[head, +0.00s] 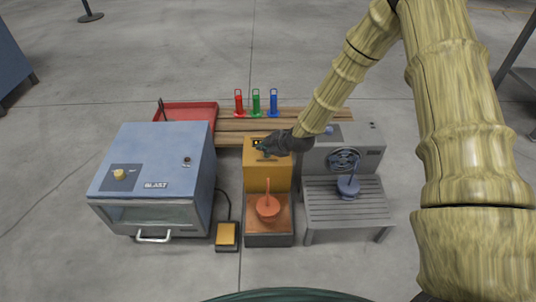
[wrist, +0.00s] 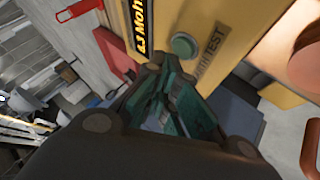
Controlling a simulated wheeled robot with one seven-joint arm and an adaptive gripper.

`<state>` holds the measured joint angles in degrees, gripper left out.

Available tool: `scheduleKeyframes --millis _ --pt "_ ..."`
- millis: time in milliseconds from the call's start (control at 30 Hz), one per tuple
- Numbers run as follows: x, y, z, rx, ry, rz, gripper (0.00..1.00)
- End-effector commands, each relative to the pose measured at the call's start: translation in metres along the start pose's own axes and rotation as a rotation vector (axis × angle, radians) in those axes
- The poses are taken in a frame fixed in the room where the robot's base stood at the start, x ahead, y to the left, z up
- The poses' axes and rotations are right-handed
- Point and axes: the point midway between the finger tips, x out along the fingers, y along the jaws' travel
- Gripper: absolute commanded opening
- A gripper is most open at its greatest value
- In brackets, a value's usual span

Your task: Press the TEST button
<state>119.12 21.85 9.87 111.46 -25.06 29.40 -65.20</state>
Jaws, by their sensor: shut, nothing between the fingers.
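The TEST button is a round green button (wrist: 184,46) on the yellow face of a box, with the word TEST printed beside it in the wrist view. I cannot tell if the tips touch the button or the panel. The button is not distinguishable in the head view.
A blue BLAST cabinet (head: 140,205) stands left, with a pedal (head: 227,235) beside it. A grey machine (head: 348,205) stands close on the right. A red-orange cup-like part (head: 268,207) sits in front of the box. Red, green and blue holders (head: 256,104) stand behind.

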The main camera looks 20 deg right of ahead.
Motion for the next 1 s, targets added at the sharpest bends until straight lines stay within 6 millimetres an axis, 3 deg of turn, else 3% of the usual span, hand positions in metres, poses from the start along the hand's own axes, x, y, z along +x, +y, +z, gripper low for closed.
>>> scheduleKeyframes --millis 1000 --pt "0.0071 -0.0048 0.0049 0.000 -0.001 -0.001 0.00"
